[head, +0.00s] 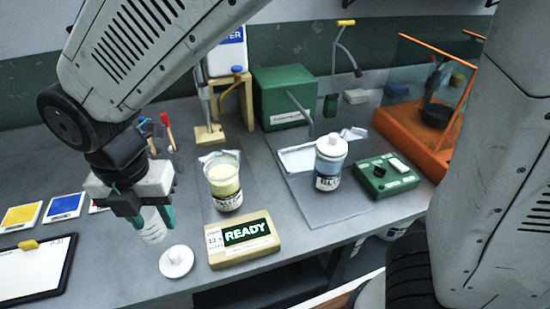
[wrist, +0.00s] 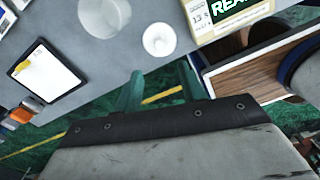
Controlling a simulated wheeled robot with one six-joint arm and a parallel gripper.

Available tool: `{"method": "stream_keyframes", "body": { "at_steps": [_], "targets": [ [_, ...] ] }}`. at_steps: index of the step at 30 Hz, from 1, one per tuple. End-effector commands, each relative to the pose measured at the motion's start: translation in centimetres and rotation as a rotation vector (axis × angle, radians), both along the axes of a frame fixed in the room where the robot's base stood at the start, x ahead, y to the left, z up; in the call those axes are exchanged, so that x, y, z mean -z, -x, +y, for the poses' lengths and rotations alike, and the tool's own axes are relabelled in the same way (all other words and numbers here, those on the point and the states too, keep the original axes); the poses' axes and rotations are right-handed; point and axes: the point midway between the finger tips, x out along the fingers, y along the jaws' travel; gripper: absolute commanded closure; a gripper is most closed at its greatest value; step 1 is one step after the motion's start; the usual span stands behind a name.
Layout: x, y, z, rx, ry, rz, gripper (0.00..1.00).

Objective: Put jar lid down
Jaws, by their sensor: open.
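The white round jar lid (head: 176,262) with a small knob lies on the grey bench near its front edge. It also shows in the wrist view (wrist: 159,39), beyond my fingertips.
A wooden READY block (head: 242,240) is right of the lid. A beaker of yellowish liquid (head: 222,181) and a white-topped jar (head: 330,160) stand farther back. A clipboard (head: 36,270) lies at left. The bench's front edge is close to the lid.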

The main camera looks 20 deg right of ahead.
Motion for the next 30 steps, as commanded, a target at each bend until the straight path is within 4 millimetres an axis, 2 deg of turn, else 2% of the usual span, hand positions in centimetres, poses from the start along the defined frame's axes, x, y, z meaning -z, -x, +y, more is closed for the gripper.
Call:
{"method": "stream_keyframes", "body": {
  "at_steps": [2,5,8,9,11,12,15,18,21,24,27,30],
  "targets": [
    [-0.4,-0.3,-0.7,0.044,-0.003,-0.002,0.60],
    [-1.7,-1.3,-3.7,0.229,-0.011,-0.009,0.60],
    [-3.9,-2.4,-9.2,0.579,-0.026,-0.017,0.60],
    [-4.8,-2.6,-11.9,0.751,-0.035,-0.022,0.60],
    [-6.0,-2.4,-15.9,1.024,-0.047,-0.027,0.60],
    [-6.6,-1.9,-18.4,1.206,-0.055,-0.028,0.60],
    [-7.8,-0.1,-24.2,1.658,-0.078,-0.033,0.60],
    [-8.3,2.4,-28.7,2.076,-0.104,-0.034,0.60],
    [-8.3,4.8,-31.7,2.421,-0.129,-0.034,0.60],
    [-8.1,6.7,-33.4,2.663,-0.149,-0.032,0.60],
    [-8.0,7.7,-34.2,2.797,-0.161,-0.031,0.60],
    [-7.9,8.0,-34.5,2.846,-0.162,-0.029,0.60]
  ]
}}
